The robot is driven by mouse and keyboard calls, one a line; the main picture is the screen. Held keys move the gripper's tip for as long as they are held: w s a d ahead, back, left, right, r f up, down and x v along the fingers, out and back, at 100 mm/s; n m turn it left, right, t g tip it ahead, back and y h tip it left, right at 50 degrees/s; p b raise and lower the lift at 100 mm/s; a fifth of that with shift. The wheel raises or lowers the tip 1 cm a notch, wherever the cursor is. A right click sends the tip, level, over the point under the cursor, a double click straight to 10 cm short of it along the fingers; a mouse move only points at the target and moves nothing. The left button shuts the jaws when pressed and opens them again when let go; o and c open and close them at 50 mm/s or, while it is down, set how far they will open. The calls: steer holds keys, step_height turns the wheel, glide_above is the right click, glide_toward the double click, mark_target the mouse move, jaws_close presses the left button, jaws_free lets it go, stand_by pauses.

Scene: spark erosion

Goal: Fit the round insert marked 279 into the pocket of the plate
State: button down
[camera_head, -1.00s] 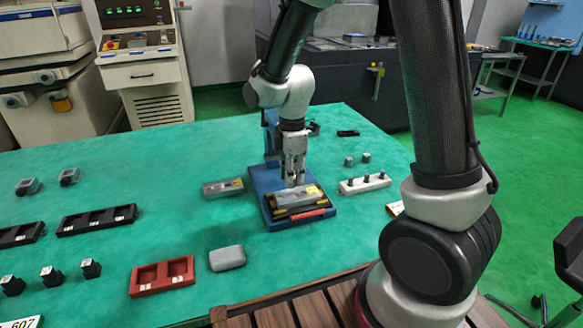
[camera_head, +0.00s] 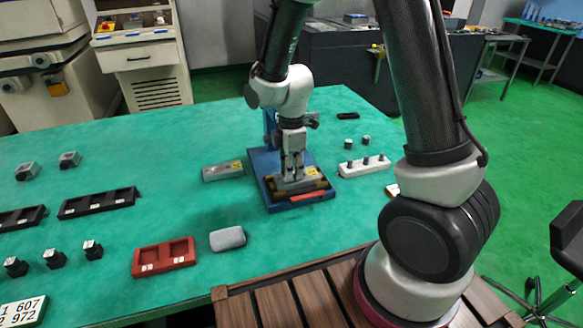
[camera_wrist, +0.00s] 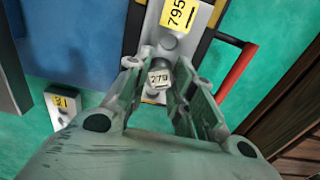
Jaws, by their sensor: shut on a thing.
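The round insert marked 279 (camera_wrist: 159,78) is a small grey cylinder with a white label, seen between my fingertips in the wrist view. My gripper (camera_wrist: 158,84) is shut on it. The metal plate (camera_wrist: 193,18) with the yellow 795 label lies below it. In the head view, my gripper (camera_head: 292,174) is low over the plate (camera_head: 310,180), which sits in the blue fixture (camera_head: 265,191). My fingers and the insert hide the pocket, so I cannot tell whether the insert is above it or inside it.
The fixture has a red handle (camera_head: 313,195) at its front. A grey plate (camera_head: 222,171) lies to its left and a white pin holder (camera_head: 364,166) to its right. A red tray (camera_head: 165,258) and a grey block (camera_head: 228,239) lie nearer. Green table is clear between them.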

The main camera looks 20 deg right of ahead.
steer(key=shift+f, duration=0.15)
steer(key=c, duration=1.1)
jaws_free()
steer(key=shift+c, duration=0.2)
step_height(320, 180, up, 12)
